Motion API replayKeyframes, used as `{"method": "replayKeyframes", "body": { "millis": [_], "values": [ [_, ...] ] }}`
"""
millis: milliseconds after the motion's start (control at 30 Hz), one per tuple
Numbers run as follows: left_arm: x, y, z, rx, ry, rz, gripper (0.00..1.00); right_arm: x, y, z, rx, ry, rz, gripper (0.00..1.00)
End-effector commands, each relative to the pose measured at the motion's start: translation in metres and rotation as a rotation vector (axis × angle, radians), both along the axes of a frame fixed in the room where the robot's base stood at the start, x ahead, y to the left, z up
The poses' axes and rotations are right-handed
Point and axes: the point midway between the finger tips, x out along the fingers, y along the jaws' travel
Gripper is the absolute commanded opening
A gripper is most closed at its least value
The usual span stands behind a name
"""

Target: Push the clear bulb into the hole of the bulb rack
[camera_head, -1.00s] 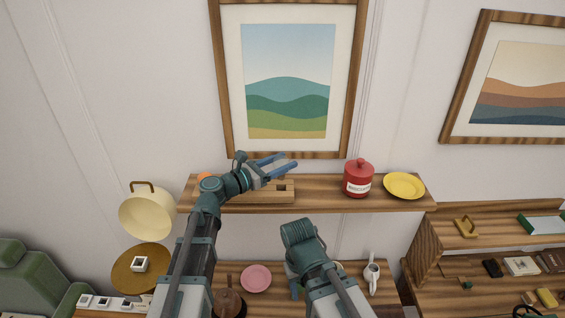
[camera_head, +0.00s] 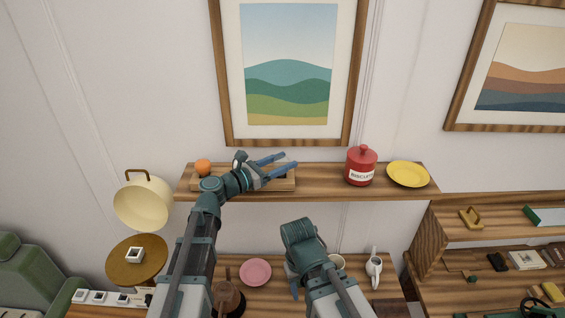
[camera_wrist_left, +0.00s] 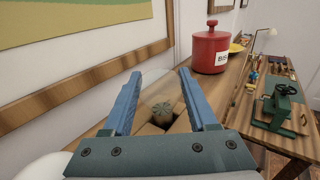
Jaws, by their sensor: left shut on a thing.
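My left gripper (camera_head: 274,168) is over the wooden bulb rack (camera_head: 284,187), which lies on the upper shelf. In the left wrist view the blue fingers (camera_wrist_left: 163,105) stand well apart, with the clear bulb (camera_wrist_left: 163,110) between them. The rack (camera_wrist_left: 150,129) shows below the bulb; whether the bulb is in the hole I cannot tell. My right gripper (camera_head: 293,283) is low by the lower shelf, mostly hidden behind its own arm.
An orange ball-like thing (camera_head: 203,168) is left of the rack. A red biscuit jar (camera_head: 361,168) and a yellow plate (camera_head: 408,174) stand to the right on the shelf. A framed picture (camera_head: 287,140) hangs close behind. Shelf between rack and jar is free.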

Motion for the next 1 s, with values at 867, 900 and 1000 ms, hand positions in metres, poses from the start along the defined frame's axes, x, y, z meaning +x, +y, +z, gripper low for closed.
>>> {"method": "replayKeyframes", "body": {
  "millis": [867, 900, 1000],
  "values": [
    [0.0000, 0.0000, -0.0046, 0.000, 0.000, 0.000, 0.94, -0.0001, -0.0001, -0.0046, 0.000, 0.000, 0.000, 0.50],
    [0.0001, 0.0001, -0.0046, 0.000, 0.000, 0.000, 0.94, -0.0001, -0.0001, -0.0046, 0.000, 0.000, 0.000, 0.50],
    [0.0001, 0.0001, -0.0046, 0.000, 0.000, 0.000, 0.94, -0.0001, -0.0001, -0.0046, 0.000, 0.000, 0.000, 0.50]
  ]
}}
